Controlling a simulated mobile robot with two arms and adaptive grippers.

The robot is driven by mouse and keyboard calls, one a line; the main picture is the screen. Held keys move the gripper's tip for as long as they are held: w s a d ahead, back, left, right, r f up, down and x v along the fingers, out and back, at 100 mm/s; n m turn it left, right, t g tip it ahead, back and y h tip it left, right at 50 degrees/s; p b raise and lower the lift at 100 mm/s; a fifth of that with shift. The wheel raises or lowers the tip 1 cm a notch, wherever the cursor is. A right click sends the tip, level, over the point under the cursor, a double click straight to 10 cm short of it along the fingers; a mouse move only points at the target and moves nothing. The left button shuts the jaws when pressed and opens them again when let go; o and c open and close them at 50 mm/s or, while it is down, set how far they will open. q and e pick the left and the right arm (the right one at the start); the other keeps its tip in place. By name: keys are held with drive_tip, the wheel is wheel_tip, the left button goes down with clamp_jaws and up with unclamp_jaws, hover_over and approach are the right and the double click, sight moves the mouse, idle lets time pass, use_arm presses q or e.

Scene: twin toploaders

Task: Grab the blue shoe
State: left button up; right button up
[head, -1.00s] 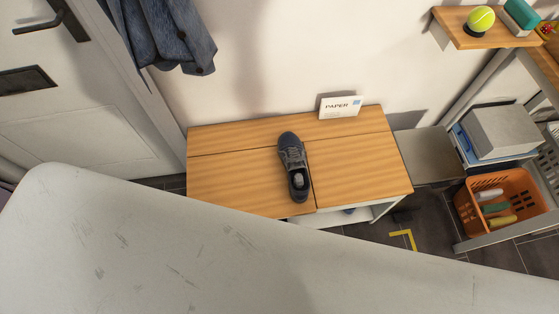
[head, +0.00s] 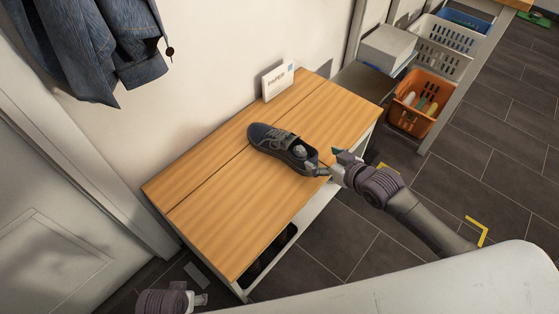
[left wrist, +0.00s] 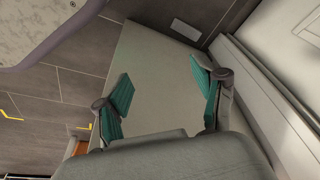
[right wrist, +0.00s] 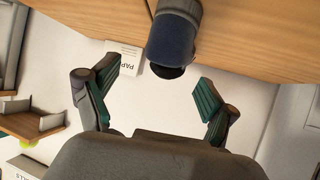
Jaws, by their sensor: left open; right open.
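The blue shoe (head: 283,146), dark blue-grey with a grey inside, lies on the wooden bench top (head: 205,215), its opening end towards the bench's front edge. In the right wrist view the shoe (right wrist: 174,38) is ahead of and between the open fingers, partly cut off by the top edge. My right gripper (head: 331,165) is open and empty at the bench's front edge, close to the shoe's near end; contact cannot be told. My left gripper (head: 199,299) is low at the bottom left, and its open, empty fingers show in the left wrist view (left wrist: 163,82).
A white paper box (head: 279,81) stands at the bench's back edge by the wall. A jacket (head: 95,45) hangs at upper left. An orange basket (head: 418,103) stands at right under a table. Dark tiled floor (head: 430,190) is open in front of the bench.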

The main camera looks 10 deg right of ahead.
sight(286, 137)
drive_tip(key=shift+n+y, duration=0.4)
drive_tip(key=shift+y, duration=0.3)
drive_tip(key=w+a+b, duration=0.1)
drive_tip(key=w+a, duration=0.1)
drive_tip(key=w+a+b, duration=0.1)
drive_tip(key=w, duration=0.1)
drive_tip(key=w+a+b, duration=0.1)
drive_tip(key=w+a, duration=0.1)
drive_tip(key=w, duration=0.1)
drive_tip(key=shift+a+f, duration=0.35)
drive_tip(key=shift+w, duration=0.15)
drive_tip(key=b+x, duration=0.1)
drive_tip(key=x, duration=0.2)
drive_tip(key=shift+w+b, duration=0.3)
drive_tip(key=shift+w, duration=0.1)
drive_tip(key=shift+w+a+f, duration=0.15)
drive_tip(key=shift+w+a, duration=0.15)
drive_tip(key=shift+w, duration=0.2)
use_arm(q)
drive_tip(key=w+v, duration=0.2)
drive_tip(key=v, duration=1)
drive_tip(key=shift+r+t, duration=0.3)
drive_tip(key=shift+t, duration=0.1)
use_arm(e)
drive_tip(key=shift+s, duration=0.1)
clamp_jaws()
